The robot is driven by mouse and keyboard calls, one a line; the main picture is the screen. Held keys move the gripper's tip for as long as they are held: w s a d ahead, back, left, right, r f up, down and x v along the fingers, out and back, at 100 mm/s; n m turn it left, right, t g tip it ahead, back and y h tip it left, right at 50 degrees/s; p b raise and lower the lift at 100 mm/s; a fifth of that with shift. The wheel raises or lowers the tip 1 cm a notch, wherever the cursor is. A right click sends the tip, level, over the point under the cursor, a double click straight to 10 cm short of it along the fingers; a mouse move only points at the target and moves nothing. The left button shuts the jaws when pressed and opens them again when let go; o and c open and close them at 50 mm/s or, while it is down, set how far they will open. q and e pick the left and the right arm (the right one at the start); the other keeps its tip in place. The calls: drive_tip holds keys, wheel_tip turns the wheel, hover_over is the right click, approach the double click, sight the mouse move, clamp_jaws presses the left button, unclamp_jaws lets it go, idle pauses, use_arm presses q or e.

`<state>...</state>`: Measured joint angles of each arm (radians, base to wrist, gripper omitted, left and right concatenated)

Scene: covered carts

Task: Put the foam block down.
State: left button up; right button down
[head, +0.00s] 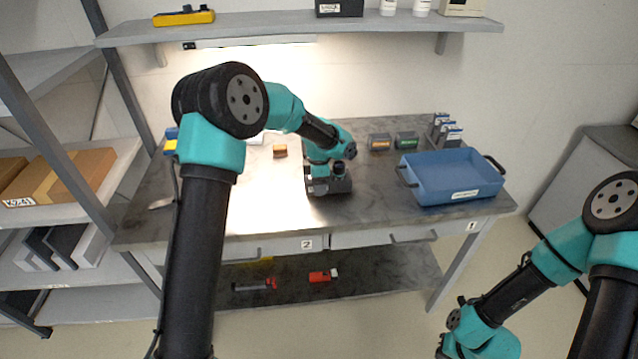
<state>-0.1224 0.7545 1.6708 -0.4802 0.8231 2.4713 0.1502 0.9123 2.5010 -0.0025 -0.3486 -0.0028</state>
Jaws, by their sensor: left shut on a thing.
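My left gripper (328,186) is low over the workbench (375,215), left of the blue tray. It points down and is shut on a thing. The gripper body hides what is between its fingers, so no foam block shows clearly. I cannot tell whether the held thing touches the bench top. My right arm's wrist (480,340) is at the bottom edge of the view, in front of the bench. The fingers of my right gripper are not clearly seen.
A blue tray (440,197) with black handles stands on the bench's right. A small orange box (280,151) lies behind my left gripper. A shelf (280,25) hangs above. The bench's front middle is clear.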

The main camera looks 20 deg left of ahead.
use_arm(q)
drive_tip(key=shift+f, duration=0.3)
drive_tip(key=o, duration=0.9)
drive_tip(key=shift+o, duration=0.2)
wheel_tip(320, 180, up, 12)
drive_tip(key=shift+r, duration=0.15)
idle(0.3)
